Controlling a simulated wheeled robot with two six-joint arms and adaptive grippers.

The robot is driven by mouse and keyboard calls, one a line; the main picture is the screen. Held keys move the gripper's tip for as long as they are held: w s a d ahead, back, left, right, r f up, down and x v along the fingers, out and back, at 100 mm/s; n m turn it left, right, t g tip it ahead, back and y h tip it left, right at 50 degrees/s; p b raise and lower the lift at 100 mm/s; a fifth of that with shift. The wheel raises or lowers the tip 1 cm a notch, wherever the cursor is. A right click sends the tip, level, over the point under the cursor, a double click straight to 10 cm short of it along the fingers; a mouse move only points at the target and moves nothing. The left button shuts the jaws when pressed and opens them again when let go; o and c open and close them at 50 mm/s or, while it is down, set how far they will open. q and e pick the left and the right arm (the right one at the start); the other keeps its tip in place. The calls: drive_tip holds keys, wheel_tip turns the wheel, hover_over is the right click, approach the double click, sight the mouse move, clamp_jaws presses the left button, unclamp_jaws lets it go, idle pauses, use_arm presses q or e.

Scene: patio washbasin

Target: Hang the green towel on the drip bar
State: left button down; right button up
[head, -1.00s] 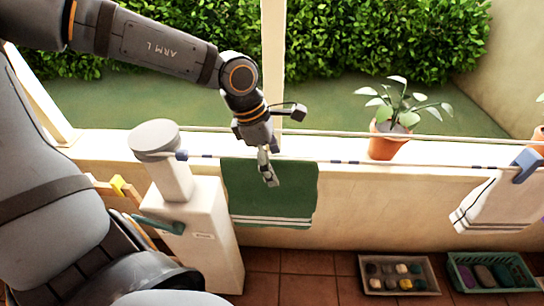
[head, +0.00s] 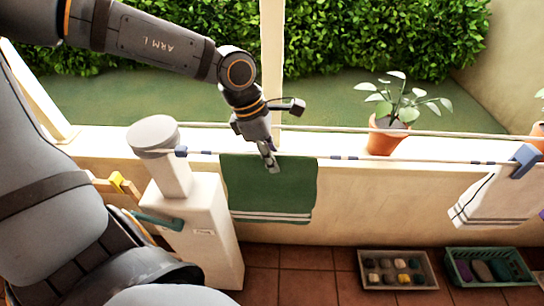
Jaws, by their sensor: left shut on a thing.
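The green towel (head: 270,195) with white stripes near its lower edge hangs flat, its top edge at the front white bar with blue bands (head: 400,161), which I take as the drip bar. My left gripper (head: 271,164) is at the towel's top edge, left of the bar's middle, shut on the towel. The fingers cover a small part of the cloth and bar there. How much towel lies behind the bar is hidden. My right gripper is out of view.
A white towel (head: 497,198) hangs at the right by a blue clip (head: 524,161). A potted plant (head: 386,138) stands on the ledge behind the bar. A pale pedestal (head: 205,230) is at left. A stone tray (head: 398,284) and green basket (head: 448,262) are on the floor.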

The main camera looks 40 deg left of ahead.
use_arm(q)
drive_tip(key=c, duration=1.1)
unclamp_jaws()
drive_tip(key=shift+c, duration=0.2)
